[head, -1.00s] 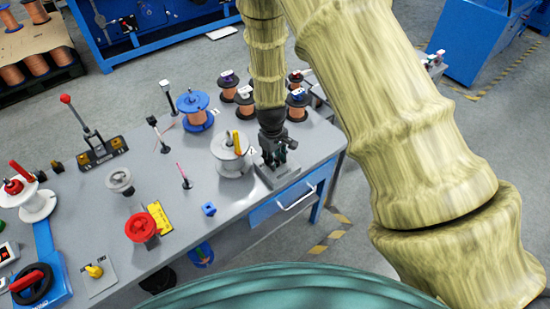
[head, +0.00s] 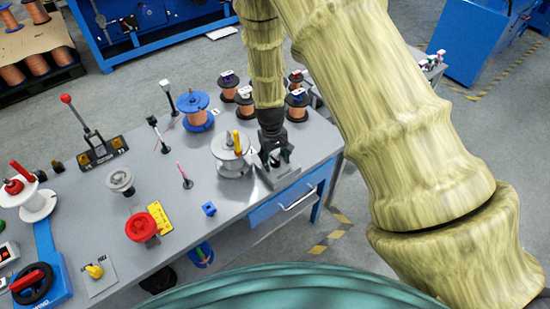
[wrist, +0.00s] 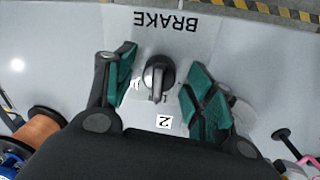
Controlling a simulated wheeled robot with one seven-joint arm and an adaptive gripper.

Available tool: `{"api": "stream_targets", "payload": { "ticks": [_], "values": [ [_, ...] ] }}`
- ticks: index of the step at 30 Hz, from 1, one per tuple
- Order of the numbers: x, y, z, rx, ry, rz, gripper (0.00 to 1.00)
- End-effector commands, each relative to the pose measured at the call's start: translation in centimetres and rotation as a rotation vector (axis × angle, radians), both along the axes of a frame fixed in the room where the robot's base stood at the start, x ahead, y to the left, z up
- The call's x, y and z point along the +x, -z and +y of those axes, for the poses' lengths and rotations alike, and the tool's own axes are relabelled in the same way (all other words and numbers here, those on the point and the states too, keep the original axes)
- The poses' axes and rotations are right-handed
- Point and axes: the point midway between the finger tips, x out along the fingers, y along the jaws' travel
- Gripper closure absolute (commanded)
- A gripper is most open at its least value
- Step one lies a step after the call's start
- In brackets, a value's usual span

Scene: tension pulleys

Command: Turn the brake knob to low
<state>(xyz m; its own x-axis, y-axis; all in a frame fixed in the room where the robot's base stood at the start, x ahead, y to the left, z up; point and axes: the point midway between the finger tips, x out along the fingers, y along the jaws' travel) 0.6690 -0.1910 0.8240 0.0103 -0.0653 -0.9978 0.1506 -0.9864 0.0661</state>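The brake knob (wrist: 158,75) is a dark round knob with a grey pointer bar, on a light plate marked BRAKE (wrist: 166,22), which reads upside down in the wrist view. The bar points toward the bottom of that picture, toward a small "2" label. Another small mark lies left of the knob and is too small to read. My gripper (wrist: 162,66) is open, its green-padded fingers on either side of the knob with gaps visible. In the head view, my gripper (head: 275,158) is over the grey brake plate (head: 281,180) at the table's right end; the knob is hidden there.
A grey spool stand with a yellow handle (head: 233,160) stands just left of my gripper. Copper spools (head: 296,104) stand behind it. The table front near the drawer (head: 285,200) is clear.

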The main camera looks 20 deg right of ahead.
Motion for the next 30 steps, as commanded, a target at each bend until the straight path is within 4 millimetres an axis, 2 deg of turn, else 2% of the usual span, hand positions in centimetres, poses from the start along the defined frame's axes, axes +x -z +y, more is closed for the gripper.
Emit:
{"api": "stream_targets", "payload": {
  "ticks": [7, 11, 30],
  "values": [
    [0.0, -0.1, 0.0, 0.0, 0.0, 0.0, 0.46],
    [0.0, -1.0, 0.1, 0.0, -0.001, -0.001, 0.46],
    [0.0, -10.0, 0.7, 0.0, -0.001, -0.001, 0.46]
  ]
}}
